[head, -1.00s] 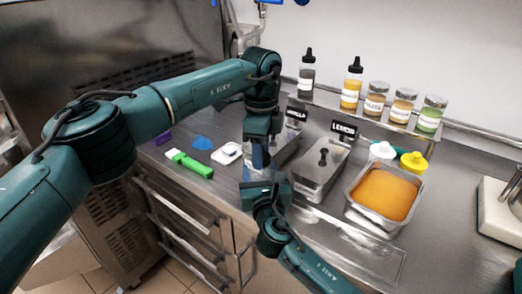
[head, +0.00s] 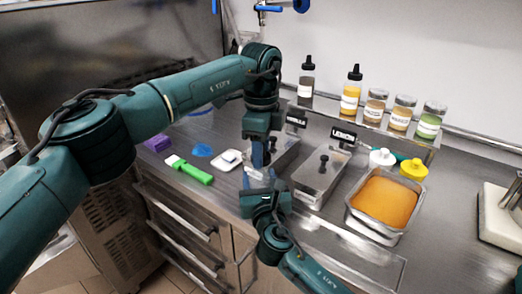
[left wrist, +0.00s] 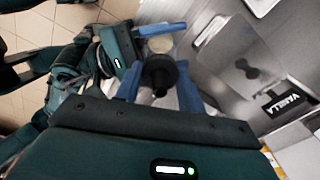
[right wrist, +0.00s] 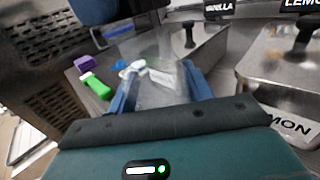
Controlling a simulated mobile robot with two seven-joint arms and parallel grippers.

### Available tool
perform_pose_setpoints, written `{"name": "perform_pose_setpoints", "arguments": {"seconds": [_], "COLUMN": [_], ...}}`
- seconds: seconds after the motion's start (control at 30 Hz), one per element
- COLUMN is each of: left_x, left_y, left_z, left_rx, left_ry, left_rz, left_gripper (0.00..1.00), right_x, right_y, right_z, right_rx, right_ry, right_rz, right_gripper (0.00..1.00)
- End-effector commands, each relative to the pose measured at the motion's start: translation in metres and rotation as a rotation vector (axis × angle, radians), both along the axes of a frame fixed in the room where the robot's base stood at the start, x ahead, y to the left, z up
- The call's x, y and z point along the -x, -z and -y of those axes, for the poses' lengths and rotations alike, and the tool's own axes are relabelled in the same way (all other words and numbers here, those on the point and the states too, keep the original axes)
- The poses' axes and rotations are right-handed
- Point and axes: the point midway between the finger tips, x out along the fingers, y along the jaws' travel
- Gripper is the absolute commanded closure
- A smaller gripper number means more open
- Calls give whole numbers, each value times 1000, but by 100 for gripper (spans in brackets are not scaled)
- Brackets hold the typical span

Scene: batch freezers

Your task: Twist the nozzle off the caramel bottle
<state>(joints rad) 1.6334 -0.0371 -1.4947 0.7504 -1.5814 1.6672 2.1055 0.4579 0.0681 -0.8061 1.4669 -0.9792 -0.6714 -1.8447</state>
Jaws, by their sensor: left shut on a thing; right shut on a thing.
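My left gripper (head: 259,153) is above my right gripper (head: 266,191) at the front edge of the counter, fingers pointing down. In the left wrist view its blue fingers are shut on a black nozzle (left wrist: 160,74), which points toward that camera. In the right wrist view my right gripper (right wrist: 158,90) is shut on a clear bottle (right wrist: 152,92) with a white label too blurred to read. The grippers mostly hide the bottle in the head view. I cannot tell whether nozzle and bottle are joined.
The vanilla and lemon (head: 320,176) lidded pans and an orange-filled pan (head: 384,204) stand to the right. A green-handled tool (head: 190,170) and a white item (head: 227,159) lie left. Bottles and jars (head: 374,106) line the back shelf. Steel drawers (head: 185,222) lie below the counter.

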Motion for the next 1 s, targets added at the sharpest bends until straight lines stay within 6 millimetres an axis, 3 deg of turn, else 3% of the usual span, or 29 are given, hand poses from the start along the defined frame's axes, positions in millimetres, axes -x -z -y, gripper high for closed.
{"name": "perform_pose_setpoints", "arguments": {"seconds": [0.17, 0.43, 0.67, 0.7, 1.0], "left_x": [0, 0, 0, 0, 0], "left_y": [-7, -38, -40, -40, -40], "left_z": [0, 0, 0, 0, 0], "left_rx": [-1, 1, 0, 0, 0], "left_ry": [0, -2, -1, -1, 0], "left_rz": [1, 2, 0, 0, 0], "left_gripper": [88, 88, 88, 88, 88], "right_x": [0, 0, 0, 0, 0], "right_y": [1, 1, 1, 1, 0], "right_z": [0, 0, 0, 0, 0], "right_rx": [0, 0, 0, 0, 0], "right_ry": [0, 0, 0, 0, 0], "right_rz": [-1, -2, -1, -1, -1], "right_gripper": [100, 100, 100, 47, 24]}}
